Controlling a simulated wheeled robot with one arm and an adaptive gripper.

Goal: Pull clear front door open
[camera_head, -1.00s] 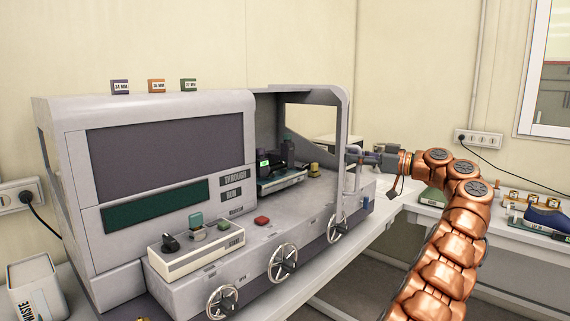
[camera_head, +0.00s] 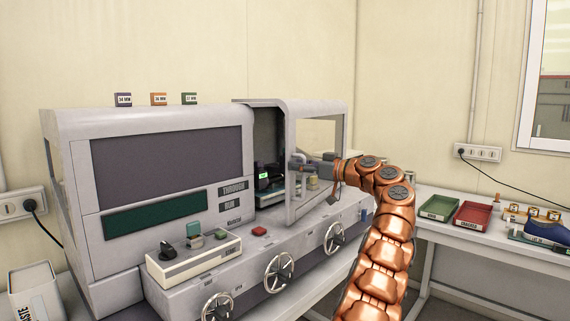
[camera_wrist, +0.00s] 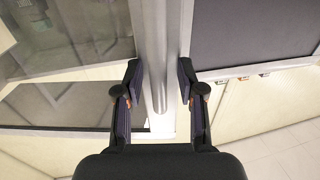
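The grey test machine (camera_head: 100,250) stands at the left with a framed guard, the clear front door (camera_head: 291,120), at its right end. A window-like opening shows in the guard. My gripper (camera_head: 308,166) is at the guard's front post, beside its upright handle. Clear panes show on the left there. Inside the machine, a dark item with a green light (camera_head: 263,176) is partly hidden by the guard.
A control box (camera_head: 195,258) and several handwheels (camera_head: 280,272) are on the machine's front. Along the right wall a table holds a green tray (camera_head: 438,208), a red tray (camera_head: 473,215) and a blue shoe (camera_head: 545,230). A white waste bin (camera_head: 37,292) stands at lower left.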

